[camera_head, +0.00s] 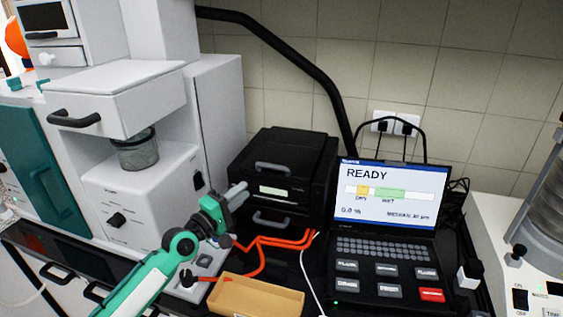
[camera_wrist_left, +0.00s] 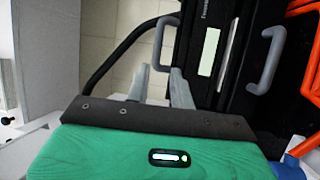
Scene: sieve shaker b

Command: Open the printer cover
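The printer is a black box (camera_head: 318,165) against the back wall, with a small lit display on its front. Its upper grey handle (camera_head: 273,168) sits above the display and its lower grey handle (camera_head: 272,219) below it. The cover looks closed. My left gripper (camera_head: 243,190) is open and empty, just left of the printer front. In the left wrist view its fingers (camera_wrist_left: 160,80) are apart, with the upper handle (camera_wrist_left: 159,42) showing in line with the gap beyond the tips. The lower handle (camera_wrist_left: 270,60) is farther right. My right gripper is not in view.
A laptop-like console (camera_head: 388,230) reading READY stands right of the printer. A tan tray (camera_head: 255,298) and orange cables (camera_head: 265,243) lie in front. A white machine (camera_head: 150,190) with a glass jar stands close on the left. A black hose (camera_head: 290,50) runs behind.

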